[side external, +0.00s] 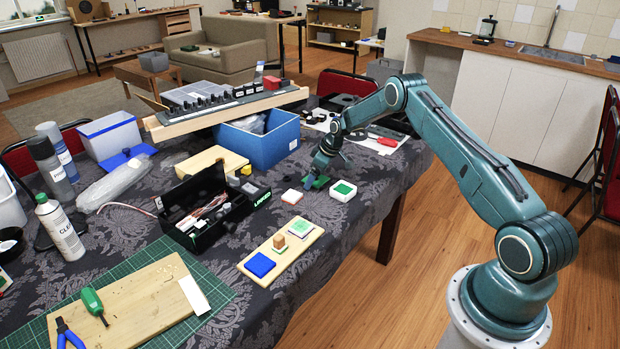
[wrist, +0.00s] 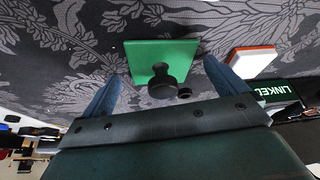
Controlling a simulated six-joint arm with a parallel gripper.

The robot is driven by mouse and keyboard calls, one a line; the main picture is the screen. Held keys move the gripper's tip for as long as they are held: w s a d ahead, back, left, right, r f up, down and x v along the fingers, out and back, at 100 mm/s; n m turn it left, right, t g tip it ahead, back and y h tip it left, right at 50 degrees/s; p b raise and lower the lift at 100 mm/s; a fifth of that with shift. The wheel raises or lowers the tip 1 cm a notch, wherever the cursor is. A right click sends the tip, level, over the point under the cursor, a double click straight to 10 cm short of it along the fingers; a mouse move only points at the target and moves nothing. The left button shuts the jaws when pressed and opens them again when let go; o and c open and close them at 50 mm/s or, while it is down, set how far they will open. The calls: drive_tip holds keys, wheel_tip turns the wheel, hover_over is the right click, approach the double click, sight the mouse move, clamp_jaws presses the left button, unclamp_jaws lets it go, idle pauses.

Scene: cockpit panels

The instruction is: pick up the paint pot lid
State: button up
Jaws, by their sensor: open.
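The paint pot lid is a flat green square with a black knob. In the wrist view the lid (wrist: 146,55) lies on the patterned cloth between my fingers, with its knob towards my gripper. In the side view the lid (side external: 317,182) shows just below my gripper (side external: 318,170), which partly covers it. My gripper is open in the wrist view (wrist: 163,75), with one blue finger on each side of the lid and nothing visibly held. A white square pot with a green top (side external: 343,190) stands just right of the lid in the side view.
A wooden board with coloured squares (side external: 281,250) lies nearer the front.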

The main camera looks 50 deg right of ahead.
idle(0.3)
drive_tip(key=c, duration=1.1)
drive_tip(key=shift+o, duration=0.2)
wheel_tip(320, 180, up, 20)
drive_tip(key=shift+s+f, duration=0.1)
idle(0.5)
drive_tip(key=shift+s+d+f, duration=0.1)
drive_tip(key=shift+s+f, duration=0.25)
drive_tip(key=shift+f, duration=0.15)
drive_tip(key=shift+m, duration=0.4)
drive_tip(key=shift+s+f, duration=2.4)
drive_tip(key=shift+s, duration=0.2)
drive_tip(key=shift+s+f, duration=2.4)
drive_tip(key=shift+s, duration=0.15)
